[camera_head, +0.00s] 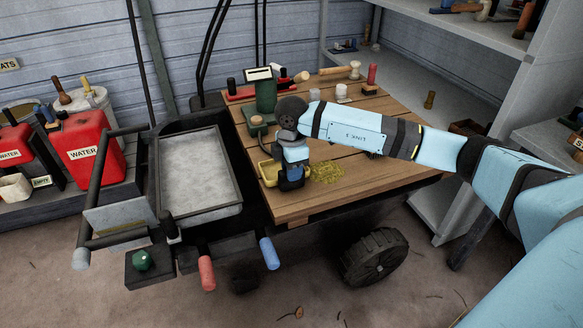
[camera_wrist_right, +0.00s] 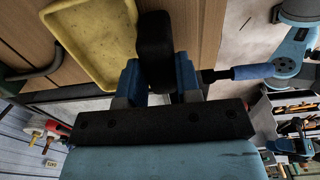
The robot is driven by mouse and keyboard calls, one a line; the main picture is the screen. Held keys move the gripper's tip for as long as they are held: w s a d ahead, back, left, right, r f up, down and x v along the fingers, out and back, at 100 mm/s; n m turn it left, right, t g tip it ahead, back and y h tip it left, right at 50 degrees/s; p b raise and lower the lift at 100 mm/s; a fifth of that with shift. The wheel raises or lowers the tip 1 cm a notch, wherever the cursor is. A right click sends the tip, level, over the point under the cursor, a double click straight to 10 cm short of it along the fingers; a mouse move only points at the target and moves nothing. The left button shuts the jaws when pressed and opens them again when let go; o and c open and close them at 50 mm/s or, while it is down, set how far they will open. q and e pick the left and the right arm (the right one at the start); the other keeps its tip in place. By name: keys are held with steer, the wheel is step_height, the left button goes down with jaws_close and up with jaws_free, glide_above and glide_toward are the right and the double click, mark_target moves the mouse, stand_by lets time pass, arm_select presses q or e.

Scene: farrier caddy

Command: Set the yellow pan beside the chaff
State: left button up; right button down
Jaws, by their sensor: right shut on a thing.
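The yellow pan (camera_head: 267,173) is at the left edge of the wooden deck, a shallow tray partly hidden behind my right gripper. It shows large in the right wrist view (camera_wrist_right: 95,42), where its inside looks empty. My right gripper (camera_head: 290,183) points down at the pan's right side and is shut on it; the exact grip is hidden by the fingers. I cannot tell whether the pan touches the deck. The chaff (camera_head: 328,173) is a flat patch of yellow strands on the planks, just right of the gripper. My left gripper is not in view.
A grey tray (camera_head: 197,172) lies left of the deck. The front right planks (camera_head: 375,183) are clear. My right arm crosses above the deck. Red water containers (camera_head: 92,148) stand far left.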

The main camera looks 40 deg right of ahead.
steer(key=shift+f, duration=0.4)
steer(key=c, duration=1.1)
jaws_free()
steer(key=shift+o, duration=0.2)
steer(key=shift+s, duration=0.2)
steer(key=shift+r+p, duration=0.15)
steer(key=shift+p, duration=0.15)
steer(key=shift+w+d+r+p, duration=0.1)
steer(key=shift+w+r+p, duration=0.1)
steer(key=shift+r+p, duration=0.8)
steer(key=shift+w+a+r+p, duration=0.1)
steer(key=shift+w+r+p, duration=0.15)
steer(key=shift+r+p, duration=0.7)
steer(key=shift+w+d+r+p, duration=0.15)
steer(key=shift+r+p, duration=0.4)
steer(key=shift+r, duration=0.8)
steer(key=o, duration=0.6)
